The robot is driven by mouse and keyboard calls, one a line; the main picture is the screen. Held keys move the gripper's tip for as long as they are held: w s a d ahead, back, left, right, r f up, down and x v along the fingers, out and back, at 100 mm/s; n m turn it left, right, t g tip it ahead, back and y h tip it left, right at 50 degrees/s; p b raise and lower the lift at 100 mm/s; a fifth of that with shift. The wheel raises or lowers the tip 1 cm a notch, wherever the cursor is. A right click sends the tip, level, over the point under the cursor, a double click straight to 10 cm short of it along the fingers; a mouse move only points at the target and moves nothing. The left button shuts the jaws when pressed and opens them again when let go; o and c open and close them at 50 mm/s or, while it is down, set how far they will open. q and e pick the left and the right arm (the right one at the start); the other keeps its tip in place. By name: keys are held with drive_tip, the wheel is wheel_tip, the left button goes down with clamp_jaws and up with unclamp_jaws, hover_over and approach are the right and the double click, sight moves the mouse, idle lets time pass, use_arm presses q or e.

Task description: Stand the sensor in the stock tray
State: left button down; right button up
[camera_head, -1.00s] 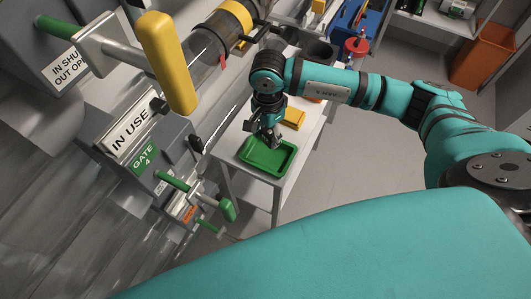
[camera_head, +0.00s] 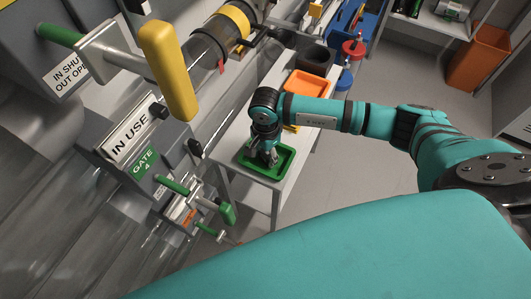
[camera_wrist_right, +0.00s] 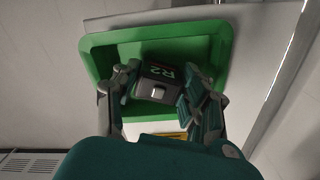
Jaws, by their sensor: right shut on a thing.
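The sensor is a dark block marked "R2" (camera_wrist_right: 160,82), between the fingers of my right gripper (camera_wrist_right: 158,90) in the right wrist view. The right gripper is shut on it. Behind the sensor is the green tray (camera_wrist_right: 225,48), its raised rim around the held block in that view. In the head view my right gripper (camera_head: 267,158) points down inside the outline of the green tray (camera_head: 290,163) on the bench, and hides the sensor. I cannot tell whether the sensor touches the tray floor. My left gripper is not in view.
An orange tray (camera_head: 309,87) and a dark bin (camera_head: 317,57) stand farther back on the bench (camera_head: 231,142). A yellow tray is partly hidden by my right arm. Gate valves and pipes with a yellow handle (camera_head: 168,68) are at left. An orange bin (camera_head: 479,58) stands far right.

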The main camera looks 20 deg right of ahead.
sight(266, 154)
drive_tip(key=o, duration=1.3)
wheel_tip(266, 154, up, 12)
drive_tip(key=shift+r, duration=0.15)
